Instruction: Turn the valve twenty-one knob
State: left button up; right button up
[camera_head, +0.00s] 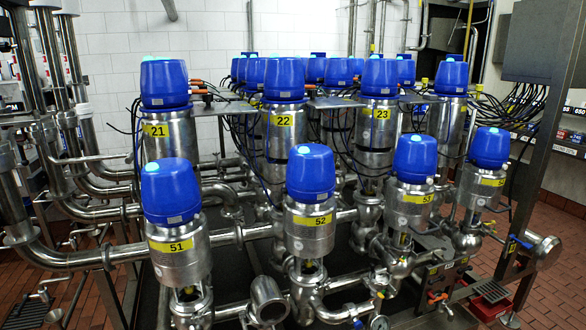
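Valve twenty-one (174,140) stands upright at the left of the back row, a steel cylinder with a yellow label reading 21 (156,130). Its large blue head (164,84) has a small pale cyan cap (149,58) on top. Its lower part is partly hidden behind valve 51's blue head (170,190), which stands in front and a little lower. I cannot tell a separate knob apart from the blue head. Neither of my grippers is in view.
Valves 22 (283,130) and 23 (379,125) stand right of it; valves 52 (311,220) and 53 (411,200) are in front. Steel pipes (60,258) crowd the left and below. Dark cables hang behind. Brick-red floor tiles (555,290) show at right.

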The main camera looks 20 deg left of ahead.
aim_at(208, 98)
jog(key=i+u, duration=0.15)
jog(key=u, duration=0.2)
jog(key=i+l+u, duration=0.15)
jog(key=u, duration=0.2)
jog(key=i+l+u, duration=0.15)
jog(key=u, duration=0.25)
jog(key=j+z, duration=0.45)
jog(key=j, duration=0.8)
jog(key=l+u, duration=0.25)
jog(key=l, duration=0.4)
jog(key=k+l+u, duration=0.1)
jog(key=l+u, duration=0.15)
jog(key=l, duration=0.35)
